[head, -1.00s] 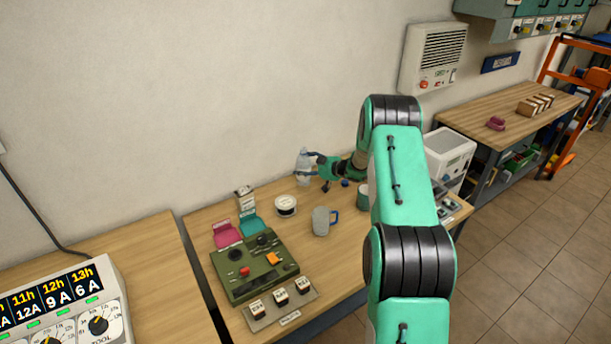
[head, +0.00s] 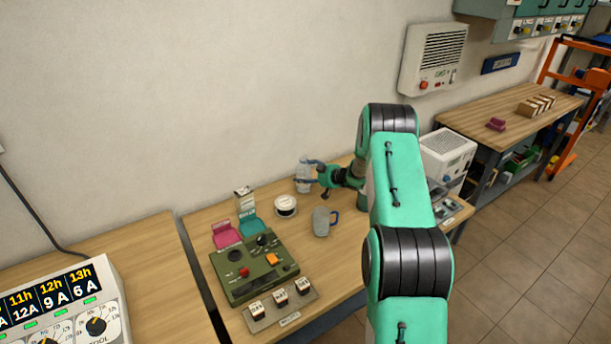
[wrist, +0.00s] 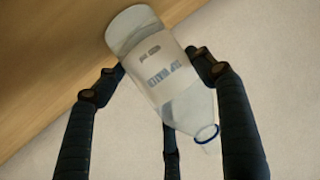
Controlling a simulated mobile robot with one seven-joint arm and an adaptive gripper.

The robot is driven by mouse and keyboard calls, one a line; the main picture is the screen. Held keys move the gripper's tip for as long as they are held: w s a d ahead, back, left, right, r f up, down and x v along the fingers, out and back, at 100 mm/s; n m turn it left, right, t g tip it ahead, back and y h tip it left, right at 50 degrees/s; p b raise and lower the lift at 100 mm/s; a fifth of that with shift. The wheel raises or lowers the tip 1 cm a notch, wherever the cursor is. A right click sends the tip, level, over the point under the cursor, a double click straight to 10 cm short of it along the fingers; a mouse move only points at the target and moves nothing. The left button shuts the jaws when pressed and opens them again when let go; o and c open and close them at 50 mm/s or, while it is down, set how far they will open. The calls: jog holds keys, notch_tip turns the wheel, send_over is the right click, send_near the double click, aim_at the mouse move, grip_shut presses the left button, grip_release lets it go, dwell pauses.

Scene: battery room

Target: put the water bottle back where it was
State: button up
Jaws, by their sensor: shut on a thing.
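The clear water bottle (head: 303,170) with a white label is at the back of the middle table, near the wall. My gripper (head: 309,177) is shut on it, coming in from the right. In the wrist view the bottle (wrist: 168,80) sits between the dark fingers of my gripper (wrist: 160,72), its blue-ringed neck towards the lower right. In the head view the bottle looks about upright. Its base is close to the tabletop, but I cannot tell whether it touches. My fingers hide part of its middle.
On the middle table (head: 205,216), a white round tub (head: 286,205) stands left of the bottle and a grey mug (head: 321,221) in front. A green control box (head: 253,270), a pink holder (head: 226,234) and a teal holder (head: 250,224) are further left. The wall (head: 200,100) is close behind.

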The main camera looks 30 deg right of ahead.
jog(key=o, duration=1.4)
jog(key=shift+o, duration=0.2)
jog(key=shift+r, duration=0.1)
jog(key=p+v, duration=0.2)
jog(key=v, duration=1)
